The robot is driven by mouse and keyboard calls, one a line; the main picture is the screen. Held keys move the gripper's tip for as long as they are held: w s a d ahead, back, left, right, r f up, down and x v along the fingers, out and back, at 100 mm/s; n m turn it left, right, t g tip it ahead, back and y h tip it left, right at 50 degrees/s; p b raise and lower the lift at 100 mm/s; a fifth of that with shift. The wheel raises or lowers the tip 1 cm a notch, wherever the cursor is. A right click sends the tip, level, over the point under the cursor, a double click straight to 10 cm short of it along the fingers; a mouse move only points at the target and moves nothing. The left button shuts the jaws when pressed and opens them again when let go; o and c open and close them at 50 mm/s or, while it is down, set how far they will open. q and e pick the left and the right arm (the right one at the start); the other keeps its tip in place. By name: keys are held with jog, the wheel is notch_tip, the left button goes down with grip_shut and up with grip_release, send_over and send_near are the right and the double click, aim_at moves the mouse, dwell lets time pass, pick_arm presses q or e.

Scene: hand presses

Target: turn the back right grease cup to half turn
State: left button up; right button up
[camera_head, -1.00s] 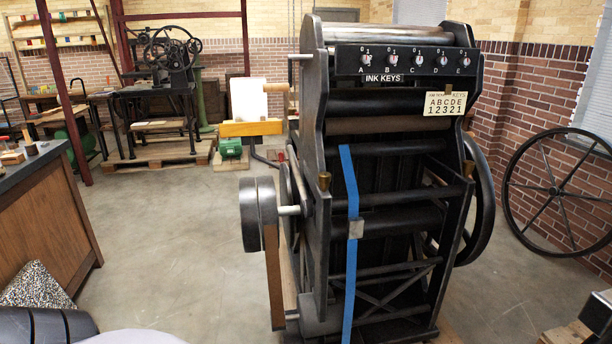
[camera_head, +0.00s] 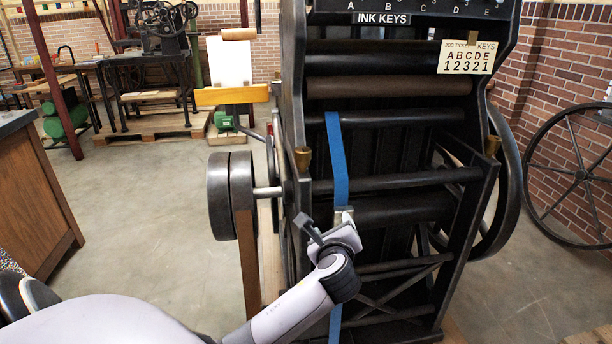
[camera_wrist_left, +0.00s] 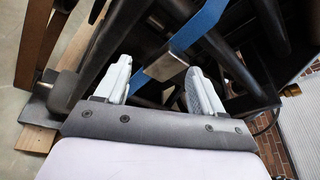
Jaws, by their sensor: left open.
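A second brass grease cup (camera_head: 302,159) sits on the left upright. I cannot tell which other cups are hidden behind the frame. My left gripper (camera_head: 326,224) is in front of the press, low and near its middle, below and right of the left cup and well away from the right one. In the left wrist view its two fingers (camera_wrist_left: 155,82) are apart, with nothing held between them. My right gripper is not in view.
A blue strap (camera_head: 338,160) with a metal buckle (camera_wrist_left: 165,67) hangs down the press front, close ahead of my left fingers. A flywheel pulley (camera_head: 230,196) juts out at left. A large spoked wheel (camera_head: 580,175) leans on the right wall. Open floor lies left.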

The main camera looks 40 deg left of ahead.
aim_at(305, 157)
pick_arm(q)
jog(key=a+r+m+g+y+b, duration=0.2)
jog(key=a+r+y, duration=0.4)
jog(key=r, duration=0.6)
jog(key=x, duration=0.7)
jog(key=shift+w+d+f, duration=0.15)
jog(key=shift+w, duration=0.1)
